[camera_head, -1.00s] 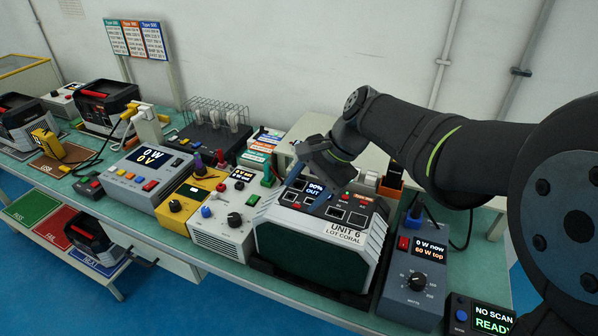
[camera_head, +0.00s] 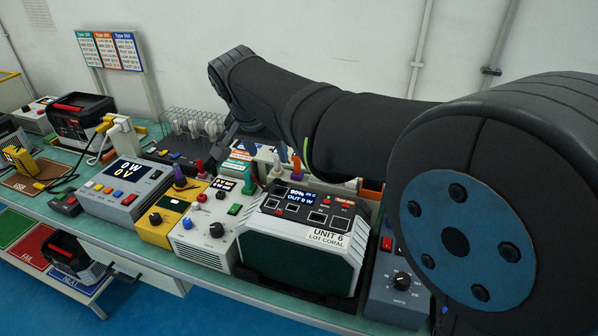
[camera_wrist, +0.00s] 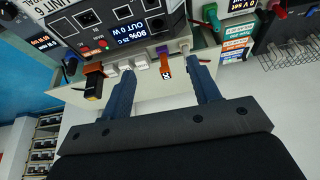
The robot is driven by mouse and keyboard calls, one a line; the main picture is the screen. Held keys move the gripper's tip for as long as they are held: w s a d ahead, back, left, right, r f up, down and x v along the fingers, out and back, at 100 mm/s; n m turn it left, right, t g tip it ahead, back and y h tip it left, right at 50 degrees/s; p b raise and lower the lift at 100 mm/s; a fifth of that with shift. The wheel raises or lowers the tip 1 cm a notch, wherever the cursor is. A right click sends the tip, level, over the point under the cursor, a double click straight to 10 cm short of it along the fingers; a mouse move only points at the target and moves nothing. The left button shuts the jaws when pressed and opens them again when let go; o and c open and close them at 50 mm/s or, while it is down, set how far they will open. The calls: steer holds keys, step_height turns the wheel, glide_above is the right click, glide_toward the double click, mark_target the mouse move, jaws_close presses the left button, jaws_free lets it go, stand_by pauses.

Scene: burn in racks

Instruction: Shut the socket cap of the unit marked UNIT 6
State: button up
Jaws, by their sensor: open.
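The unit marked UNIT 6 (camera_head: 301,248) stands upright on the bench, its sloped top panel lit with "90%" and "OUT 0 W". In the wrist view the same unit (camera_wrist: 62,50) is upside down at top left, showing dark square sockets and a round one. I cannot make out the socket cap or its position. My gripper (camera_wrist: 166,66) is open and empty, behind the unit's panel, its two blue fingers pointing toward the plug holder behind it. In the head view my arm hides most of the gripper.
Behind the unit, a pale holder (camera_wrist: 78,94) carries a black-and-orange plug (camera_wrist: 93,82), white plugs and an orange tag (camera_wrist: 165,66). A cream instrument box (camera_head: 207,243) stands close left, a grey load box (camera_head: 392,292) close right. A wire rack (camera_wrist: 292,45) lies farther back.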

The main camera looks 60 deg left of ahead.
mark_target(280, 182)
steer(key=x, duration=1.2)
steer(key=shift+f, duration=0.35)
steer(key=c, duration=1)
